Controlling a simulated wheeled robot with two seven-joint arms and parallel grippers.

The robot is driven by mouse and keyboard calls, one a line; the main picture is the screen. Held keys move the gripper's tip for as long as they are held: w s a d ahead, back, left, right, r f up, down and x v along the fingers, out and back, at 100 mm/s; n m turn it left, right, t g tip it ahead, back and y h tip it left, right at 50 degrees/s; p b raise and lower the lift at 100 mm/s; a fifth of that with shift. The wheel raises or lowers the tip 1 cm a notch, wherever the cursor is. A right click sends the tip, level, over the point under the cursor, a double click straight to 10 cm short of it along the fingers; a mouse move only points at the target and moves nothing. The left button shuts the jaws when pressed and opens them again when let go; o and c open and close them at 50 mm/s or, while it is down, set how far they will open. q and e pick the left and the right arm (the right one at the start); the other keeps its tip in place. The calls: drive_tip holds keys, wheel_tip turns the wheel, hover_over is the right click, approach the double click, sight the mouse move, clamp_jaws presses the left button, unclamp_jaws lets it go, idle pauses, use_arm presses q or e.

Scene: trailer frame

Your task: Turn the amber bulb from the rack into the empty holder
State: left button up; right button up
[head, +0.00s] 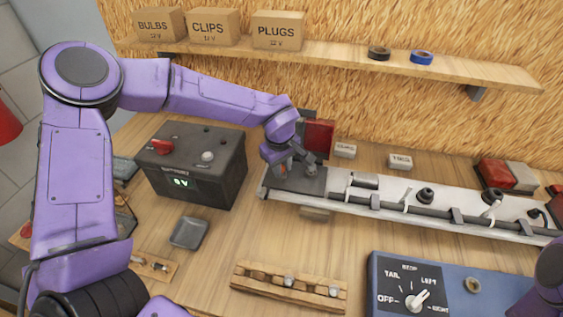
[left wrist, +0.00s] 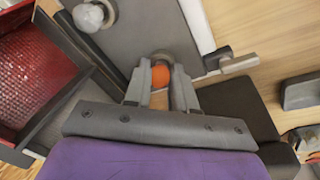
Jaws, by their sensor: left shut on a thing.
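My left gripper (head: 288,170) is over the dark plate (head: 305,182) at the left end of the trailer frame, beside the red lens (head: 319,134). In the left wrist view its two fingers (left wrist: 160,88) are shut on the orange-amber bulb (left wrist: 160,77). The bulb is at a round holder (left wrist: 163,56) in the grey plate, its rim showing just beyond the bulb. I cannot tell how deep the bulb sits. A clear bulb (left wrist: 88,17) sits in another holder on the same plate. The wooden rack (head: 262,280) carries silver-based bulbs. My right gripper is out of view.
A dark battery box (head: 192,165) reading 0 V stands left of the plate. A grey dish (head: 189,233) lies before it. A blue switch box (head: 400,268) is at front right. The frame rail (head: 395,194) with clips and cable runs right. Bare bench lies between.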

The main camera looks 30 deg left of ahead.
use_arm(q)
drive_tip(key=shift+a+r+m+p, duration=0.1)
drive_tip(key=shift+m+p, duration=0.9)
drive_tip(key=shift+p, duration=0.75)
drive_tip(key=shift+m+p, duration=0.5)
drive_tip(key=m+h, duration=0.1)
drive_tip(key=m, duration=0.1)
drive_tip(key=shift+s+a+m, duration=0.1)
drive_tip(key=shift+a+m, duration=0.05)
drive_tip(key=shift+m, duration=0.25)
